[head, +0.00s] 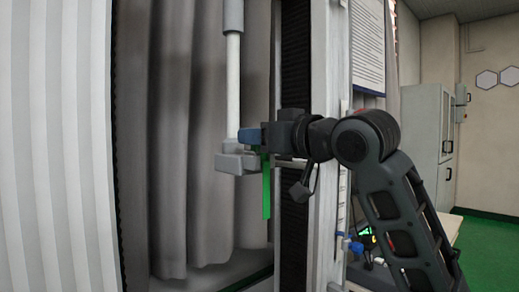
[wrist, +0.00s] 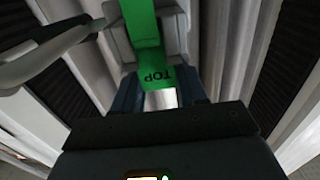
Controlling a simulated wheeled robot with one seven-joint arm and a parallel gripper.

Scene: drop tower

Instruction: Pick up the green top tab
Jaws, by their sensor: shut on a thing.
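The green top tab (head: 266,192) is a narrow strip, hanging upright below my gripper in the head view. In the wrist view the tab (wrist: 150,35) runs up from between the fingers, with the word TOP on its near end. My gripper (head: 252,137) is shut on the tab, its blue fingers on either side of it. The grey clamp (head: 236,161) at the foot of a white rod (head: 233,85) is right beside the fingers. Whether the tab still touches the clamp cannot be told.
A pale upright post (head: 329,60) with a dark slotted strip stands close behind my wrist. Grey curtains (head: 180,130) hang behind the rod. A thin grey bar (wrist: 50,55) crosses the left of the wrist view. A cabinet (head: 428,130) stands far right.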

